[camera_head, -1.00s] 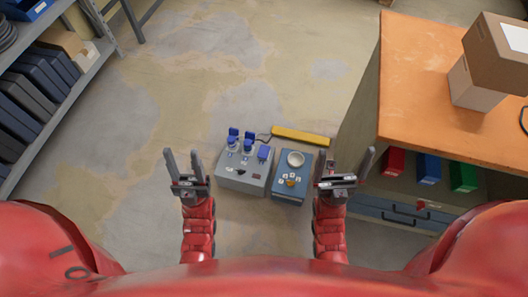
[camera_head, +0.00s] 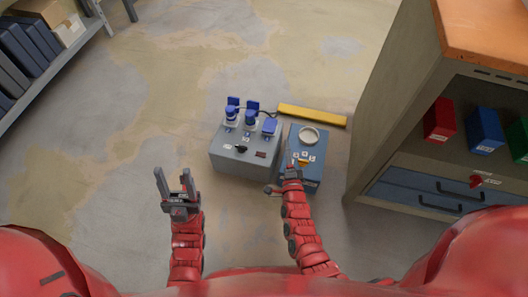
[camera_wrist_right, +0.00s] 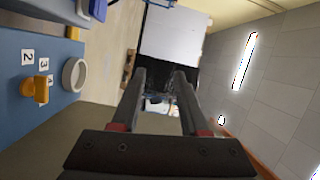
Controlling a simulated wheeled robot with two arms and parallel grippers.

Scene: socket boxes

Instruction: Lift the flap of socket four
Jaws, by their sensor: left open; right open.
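The grey box (camera_head: 225,160) stands on the floor and carries blue sockets. Two sockets at the left (camera_head: 231,112) and middle (camera_head: 251,118) have raised blue flaps behind them. The right blue socket (camera_head: 269,127) looks covered by its flap. Its number labels are too small to read, so I cannot tell which is four. My right gripper (camera_head: 285,180) is open at the front of the blue box (camera_head: 318,145), right of the grey box. In the right wrist view its fingers (camera_wrist_right: 160,90) are apart and empty. My left gripper (camera_head: 174,185) is open and empty, left of the grey box.
The blue box has a pale round ring (camera_wrist_right: 76,74), an orange knob (camera_wrist_right: 36,90) and number labels. A yellow bar (camera_head: 312,115) lies behind the boxes. A workbench (camera_head: 400,110) with coloured bins stands at right.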

